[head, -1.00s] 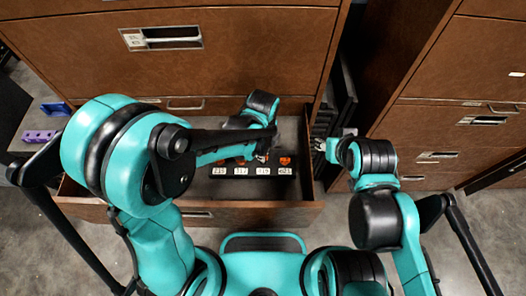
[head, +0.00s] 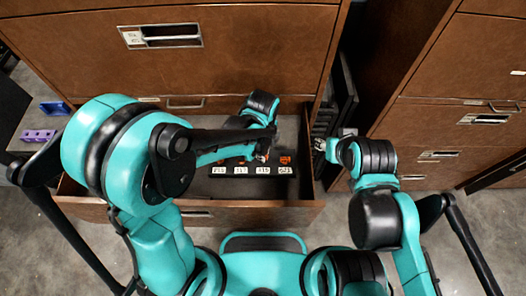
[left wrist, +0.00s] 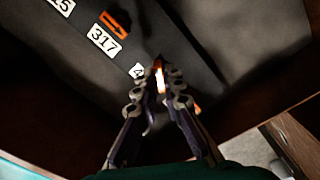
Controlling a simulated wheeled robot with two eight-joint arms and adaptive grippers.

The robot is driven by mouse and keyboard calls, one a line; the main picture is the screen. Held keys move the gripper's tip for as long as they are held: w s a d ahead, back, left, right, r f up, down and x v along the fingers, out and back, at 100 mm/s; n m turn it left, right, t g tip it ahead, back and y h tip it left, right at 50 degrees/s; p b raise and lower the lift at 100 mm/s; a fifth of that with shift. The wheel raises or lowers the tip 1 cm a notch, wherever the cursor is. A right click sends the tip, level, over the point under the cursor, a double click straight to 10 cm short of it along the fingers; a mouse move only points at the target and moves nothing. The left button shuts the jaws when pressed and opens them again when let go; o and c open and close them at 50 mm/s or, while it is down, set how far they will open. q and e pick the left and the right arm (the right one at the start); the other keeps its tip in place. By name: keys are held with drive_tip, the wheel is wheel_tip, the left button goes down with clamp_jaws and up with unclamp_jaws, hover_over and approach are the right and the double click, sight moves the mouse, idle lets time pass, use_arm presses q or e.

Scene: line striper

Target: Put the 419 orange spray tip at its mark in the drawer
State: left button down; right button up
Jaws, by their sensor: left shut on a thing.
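The open drawer (head: 240,213) holds a dark strip with white number labels (head: 241,170). My left gripper (left wrist: 160,85) is shut on the orange spray tip (left wrist: 160,79), upright between its fingertips, over the strip beside a label starting with 4 (left wrist: 138,70). The fingers hide the rest of that label and the tip's lower end. In the head view my left gripper (head: 263,156) is over the strip, mostly hidden by its arm. My right gripper (head: 322,146) is right of the drawer, small and dark; its jaws are unclear.
The brown cabinet front (head: 200,65) rises behind the drawer. A purple block (head: 38,136) and a blue item (head: 54,108) lie at the left.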

use_arm(q)
drive_tip(key=shift+f+b, duration=1.05)
drive_tip(key=shift+f, duration=0.15)
drive_tip(key=c, duration=1.3)
unclamp_jaws()
drive_tip(key=shift+o, duration=0.2)
drive_tip(key=shift+r, duration=0.1)
drive_tip(key=shift+r+p, duration=2.65)
drive_tip(key=shift+r, duration=0.75)
